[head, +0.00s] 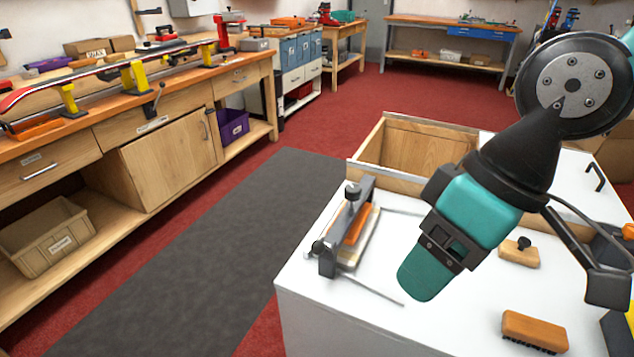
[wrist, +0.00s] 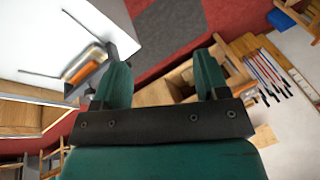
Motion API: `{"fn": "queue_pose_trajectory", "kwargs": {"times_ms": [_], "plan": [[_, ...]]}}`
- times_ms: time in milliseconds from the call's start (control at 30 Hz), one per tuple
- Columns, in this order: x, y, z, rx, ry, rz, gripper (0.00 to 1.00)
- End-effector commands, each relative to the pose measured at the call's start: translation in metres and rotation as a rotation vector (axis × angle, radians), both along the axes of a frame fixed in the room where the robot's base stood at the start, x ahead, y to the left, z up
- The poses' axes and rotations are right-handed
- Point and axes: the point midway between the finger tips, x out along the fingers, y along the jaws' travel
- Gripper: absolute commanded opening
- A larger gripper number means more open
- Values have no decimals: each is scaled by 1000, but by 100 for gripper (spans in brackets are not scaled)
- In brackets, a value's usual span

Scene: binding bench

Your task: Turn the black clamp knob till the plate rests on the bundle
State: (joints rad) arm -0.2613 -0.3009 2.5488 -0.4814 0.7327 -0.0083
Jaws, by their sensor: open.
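The binding clamp (head: 328,262) stands at the left edge of the white bench top in the head view. It has a grey metal frame with a long bar. Its black clamp knob (head: 352,191) stands up on top. An orange-brown bundle (head: 357,228) lies beside the bar; whether the plate touches it is too small to tell. My gripper (head: 418,282) is right of the clamp, apart from it. In the wrist view my gripper (wrist: 163,75) has its two green fingers spread and nothing between them. The bundle (wrist: 84,64) also shows there, left of the fingers; I cannot make out the knob.
A wooden block with a black knob (head: 519,252) and a brush (head: 535,331) lie on the white bench top (head: 440,322), right of my gripper. Thin rods stick out from the clamp. An open wooden bin (head: 425,145) is behind. A grey mat (head: 200,260) covers free floor at left.

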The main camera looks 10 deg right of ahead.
Motion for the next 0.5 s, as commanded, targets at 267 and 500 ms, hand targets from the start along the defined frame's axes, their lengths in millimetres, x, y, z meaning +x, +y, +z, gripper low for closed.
{"fn": "queue_pose_trajectory", "kwargs": {"times_ms": [267, 500], "plan": [[120, 0, 11, 1, -87, 98, 75], [275, -37, -15, -19, -217, 260, 75]]}}
